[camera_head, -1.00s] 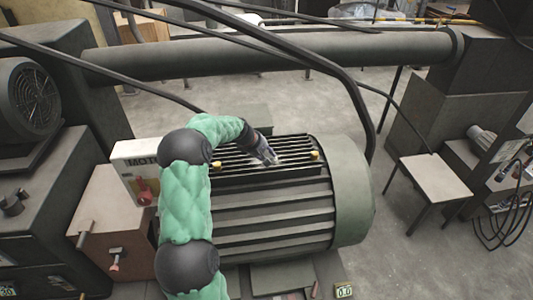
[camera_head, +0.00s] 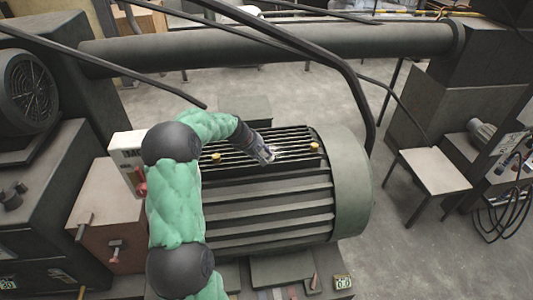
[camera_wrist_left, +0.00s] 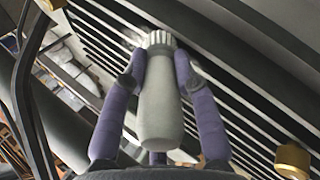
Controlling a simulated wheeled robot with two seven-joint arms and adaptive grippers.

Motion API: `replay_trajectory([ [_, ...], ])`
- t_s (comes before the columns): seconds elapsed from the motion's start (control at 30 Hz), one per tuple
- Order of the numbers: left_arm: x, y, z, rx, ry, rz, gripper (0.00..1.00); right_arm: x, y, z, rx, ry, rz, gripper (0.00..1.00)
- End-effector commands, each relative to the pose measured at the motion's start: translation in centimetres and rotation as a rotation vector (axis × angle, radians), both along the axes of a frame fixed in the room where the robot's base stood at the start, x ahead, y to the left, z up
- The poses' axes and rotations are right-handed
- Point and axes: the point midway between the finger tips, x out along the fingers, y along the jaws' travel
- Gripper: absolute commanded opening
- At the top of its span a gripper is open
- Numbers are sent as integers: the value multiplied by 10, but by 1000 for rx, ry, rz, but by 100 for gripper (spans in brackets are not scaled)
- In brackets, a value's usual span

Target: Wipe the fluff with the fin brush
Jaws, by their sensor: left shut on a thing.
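The fin brush (camera_wrist_left: 160,105) has a thick grey handle and pale bristles. My left gripper (camera_wrist_left: 160,82) is shut on its handle, with purple fingers on either side. The bristle end is at the dark parallel fins (camera_wrist_left: 215,85) of the motor; I cannot tell whether it touches them. In the head view my left gripper (camera_head: 268,156) is over the middle of the finned top, between two brass knobs. A faint whitish patch, probably the fluff (camera_head: 288,151), shows on the fins just right of it. The gripper hides part of the fins. My right gripper is not in view.
The large green ribbed motor (camera_head: 270,210) fills the middle. Brass knobs (camera_head: 314,146) and (camera_head: 216,156) stand up from its top. A thick black cable (camera_head: 350,85) arches above its right end. A small table (camera_head: 433,172) stands on open floor to the right.

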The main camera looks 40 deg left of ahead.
Motion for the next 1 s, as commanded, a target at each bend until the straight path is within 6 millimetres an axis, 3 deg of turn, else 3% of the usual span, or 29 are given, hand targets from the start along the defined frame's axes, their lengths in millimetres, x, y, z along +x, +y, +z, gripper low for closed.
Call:
replay_trajectory([
  [1.0,37,47,3,2,-3,2,0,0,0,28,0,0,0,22],
])
